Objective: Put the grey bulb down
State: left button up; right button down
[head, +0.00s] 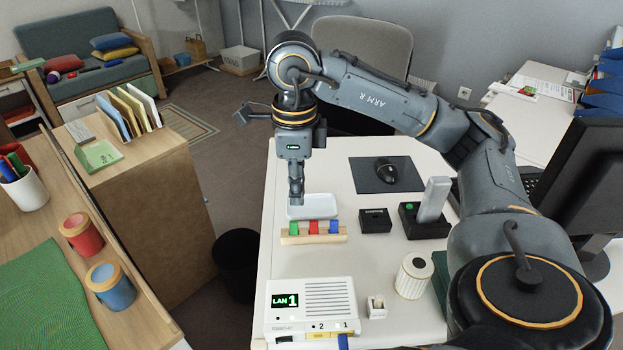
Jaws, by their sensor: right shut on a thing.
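My right gripper (296,192) points straight down over the left part of a small white tray (322,206) on the white desk. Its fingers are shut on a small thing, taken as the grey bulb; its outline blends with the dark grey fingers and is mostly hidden. The fingertips look close to the tray, but I cannot tell whether the bulb touches it. My left gripper is not in view.
A wooden rack with green, red and blue blocks (314,228) stands just in front of the tray. A black box (375,220), a mouse (386,170) on a dark pad and a white LAN device (312,305) are nearby. A black bin (237,262) stands left of the desk.

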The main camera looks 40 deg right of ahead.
jog(key=w+d+f+m+b, duration=0.1)
jog(key=w+d+f+m, duration=0.1)
jog(key=w+d+f, duration=0.1)
jog(key=w+d+f+m+b, duration=0.1)
jog(key=w+d+f+m, duration=0.2)
jog(key=d+f, duration=0.1)
jog(key=w+d+f+m+b, duration=0.2)
jog(key=w+d+f+m, duration=0.1)
jog(key=d+f, duration=0.1)
jog(key=shift+w+d+f, duration=0.25)
jog(key=shift+d+f, duration=0.05)
jog(key=shift+d, duration=0.35)
jog(key=shift+w+d+f, duration=0.15)
jog(key=shift+w+f, duration=0.05)
jog(key=shift+f, duration=0.15)
jog(key=f, duration=0.3)
jog(key=shift+w+d+f+b, duration=0.15)
jog(key=shift+d+f+b, duration=0.05)
jog(key=shift+b, duration=0.2)
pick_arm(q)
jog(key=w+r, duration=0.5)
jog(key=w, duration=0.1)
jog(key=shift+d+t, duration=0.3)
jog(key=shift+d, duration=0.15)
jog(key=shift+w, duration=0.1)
pick_arm(e)
jog(key=shift+f, duration=0.1)
